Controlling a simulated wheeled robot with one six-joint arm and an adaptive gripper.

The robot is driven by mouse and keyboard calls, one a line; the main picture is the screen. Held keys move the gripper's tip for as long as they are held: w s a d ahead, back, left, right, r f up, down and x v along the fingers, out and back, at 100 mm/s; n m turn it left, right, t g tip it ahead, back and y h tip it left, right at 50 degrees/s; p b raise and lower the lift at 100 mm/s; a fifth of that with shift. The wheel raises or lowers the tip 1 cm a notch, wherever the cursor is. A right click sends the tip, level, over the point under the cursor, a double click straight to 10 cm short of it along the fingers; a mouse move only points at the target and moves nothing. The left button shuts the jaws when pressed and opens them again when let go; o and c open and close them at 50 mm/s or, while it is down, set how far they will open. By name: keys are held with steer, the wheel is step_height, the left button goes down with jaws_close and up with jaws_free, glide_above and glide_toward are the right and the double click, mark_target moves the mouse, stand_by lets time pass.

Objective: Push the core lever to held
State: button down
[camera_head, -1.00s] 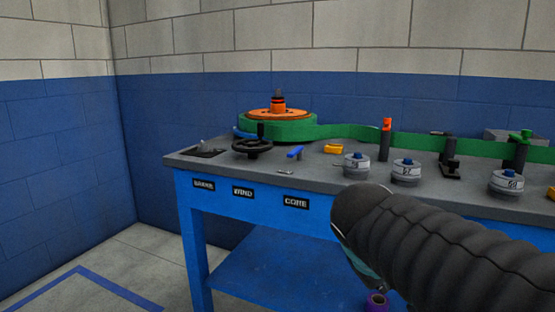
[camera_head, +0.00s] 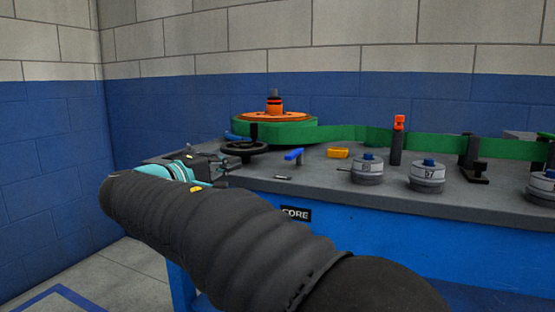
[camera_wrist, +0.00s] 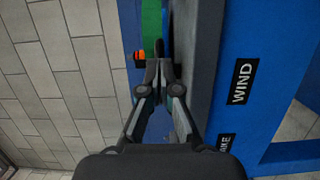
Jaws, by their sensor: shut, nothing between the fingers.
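The core lever (camera_head: 294,155) is a small blue handle on the grey bench top, above the CORE label (camera_head: 296,214). A short pale slotted piece (camera_head: 283,177) lies in front of it. I cannot read the lever's position from this view. My gripper (camera_head: 226,172) is left of the lever, over the left end of the bench and close to the black handwheel (camera_head: 246,148). In the wrist view my gripper (camera_wrist: 158,68) has its fingers together, with nothing between them. The lever is not clearly visible there.
An orange-topped green reel (camera_head: 274,122) stands behind, its green band running right. A yellow block (camera_head: 338,153), grey weights with blue knobs (camera_head: 367,168) and an orange-topped post (camera_head: 397,140) stand right of the lever. The wrist view shows the WIND label (camera_wrist: 241,82).

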mark_target(276, 172)
steer(key=x, duration=1)
steer(key=shift+s+d, duration=0.1)
steer(key=d, duration=0.3)
steer(key=shift+s+b, duration=0.35)
steer(key=shift+s+d, duration=0.2)
steer(key=shift+d, duration=0.25)
steer(key=shift+a, duration=0.15)
